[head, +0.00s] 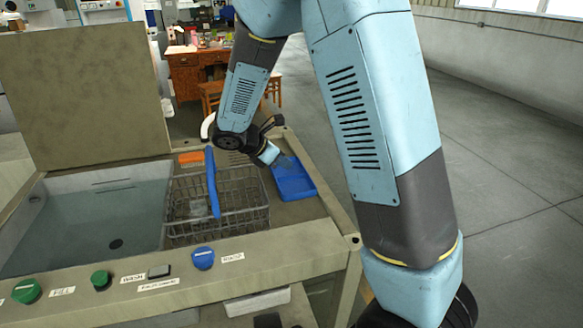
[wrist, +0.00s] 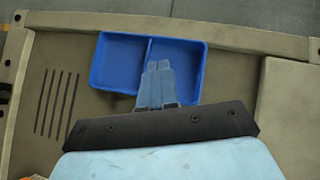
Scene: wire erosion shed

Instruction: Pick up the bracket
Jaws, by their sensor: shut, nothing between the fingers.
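My gripper (head: 269,154) is shut and empty above a shallow blue tray (head: 306,188). A small pale grey piece (head: 198,208) shows through the wire basket (head: 255,217), left of my gripper. It is too small and too covered by wires to tell whether it is the bracket.
The basket has an upright blue handle (head: 212,185). Left of it is a sunken basin (head: 90,222) with a raised lid (head: 85,90) behind. An orange item (head: 191,157) lies behind the basket. Knobs (head: 203,258) line the front panel. A wooden desk (head: 185,75) stands behind.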

